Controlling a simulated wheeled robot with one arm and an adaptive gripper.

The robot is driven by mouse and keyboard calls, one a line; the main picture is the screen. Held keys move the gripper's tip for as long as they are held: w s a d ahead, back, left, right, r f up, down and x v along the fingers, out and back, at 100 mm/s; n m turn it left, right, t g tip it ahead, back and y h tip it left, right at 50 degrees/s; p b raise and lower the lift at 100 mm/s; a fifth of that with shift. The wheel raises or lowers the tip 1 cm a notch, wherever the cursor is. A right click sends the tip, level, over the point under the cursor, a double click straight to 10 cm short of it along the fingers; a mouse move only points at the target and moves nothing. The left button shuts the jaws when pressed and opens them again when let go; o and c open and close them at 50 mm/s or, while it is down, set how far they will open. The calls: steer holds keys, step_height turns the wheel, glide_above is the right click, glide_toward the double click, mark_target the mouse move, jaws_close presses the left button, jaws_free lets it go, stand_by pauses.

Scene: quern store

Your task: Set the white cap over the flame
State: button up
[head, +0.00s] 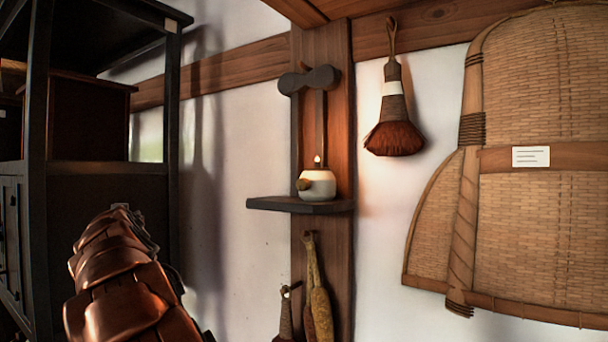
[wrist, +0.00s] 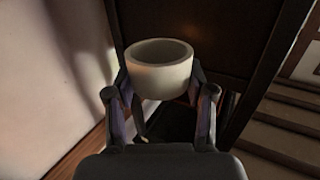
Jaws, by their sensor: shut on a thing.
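The flame (head: 317,160) burns small at the top of a white round lamp (head: 319,185) with a brownish knob on its left side. The lamp stands on a small dark shelf (head: 300,205) on a wooden post. In the wrist view, my gripper (wrist: 161,95) is shut on the white cap (wrist: 158,72), a round cup-like piece whose open rim shows. The fingers press on its left and right sides. My arm rises at the lower left of the head view; the gripper and cap cannot be made out there. The lamp is not in the wrist view.
A dark bar with rounded ends (head: 309,80) is on the post above the lamp. A brush (head: 394,115) and a large woven basket (head: 545,120) hang to the right. Corn-like bundles (head: 319,300) hang below the shelf. A dark cabinet (head: 105,190) stands left.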

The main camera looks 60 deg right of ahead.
steer(key=s+d+r+m+g+h+b, duration=0.1)
steer(key=s+d+r+m+g+h, duration=0.2)
steer(key=s+d+r, duration=0.45)
steer(key=s+d+r+m+g+h+b, duration=0.1)
steer(key=s+d+r+m+g+h, duration=0.3)
steer(key=s, duration=0.7)
steer(key=s+d+r+m+g+h, duration=0.1)
steer(key=s+d+r+g, duration=0.1)
steer(key=s+d+r, duration=0.45)
steer(key=s+r+m+g+b, duration=0.1)
steer(key=s+m+g, duration=0.1)
steer(key=s, duration=0.9)
steer(key=s+r+m+g+h, duration=0.1)
steer(key=s+g, duration=0.3)
steer(key=s, duration=0.7)
steer(key=shift+s+r+m+h+b, duration=0.3)
steer(key=shift+r+m+b, duration=0.05)
steer(key=shift+r+m, duration=0.3)
steer(key=shift+s, duration=0.1)
steer(key=p, duration=0.6)
glide_above(317, 181)
steer(key=w+d, duration=0.2)
steer(key=d, duration=0.2)
steer(key=shift+a+f, duration=0.25)
steer(key=shift+f, duration=0.4)
steer(key=shift+w+d+f+b, duration=0.1)
steer(key=shift+w+f+b, duration=0.05)
steer(key=shift+f+b, duration=1.35)
steer(key=shift+f, duration=0.4)
